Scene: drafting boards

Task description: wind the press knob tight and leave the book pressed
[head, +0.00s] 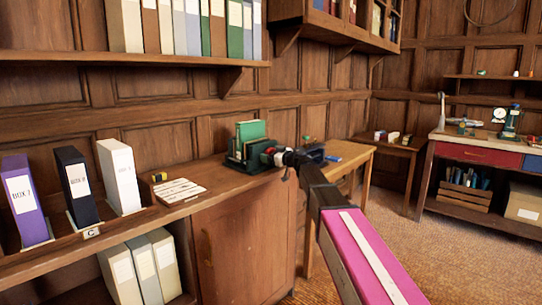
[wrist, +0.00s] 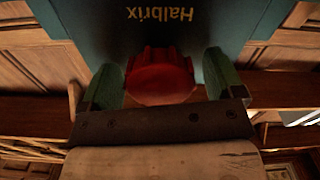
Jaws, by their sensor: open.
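The red press knob (wrist: 160,77) has a ridged rim and sits between the two green fingers of my gripper (wrist: 162,84) in the wrist view. The gripper is open, with a finger on each side of the knob; I cannot tell whether they touch it. Behind the knob is a dark teal panel (wrist: 215,22) lettered "Halbrix", upside down here. In the head view a green book (head: 250,131) stands upright at the press (head: 245,165) on the wooden counter. My gripper (head: 268,158) reaches its right side there and hides part of it.
Purple (head: 24,199), black (head: 78,185) and white (head: 119,176) box files stand at the left of the counter. White labelled cards (head: 179,190) lie between them and the press. A shelf of binders (head: 190,58) hangs above. A workbench (head: 480,148) stands at the right; open floor lies before it.

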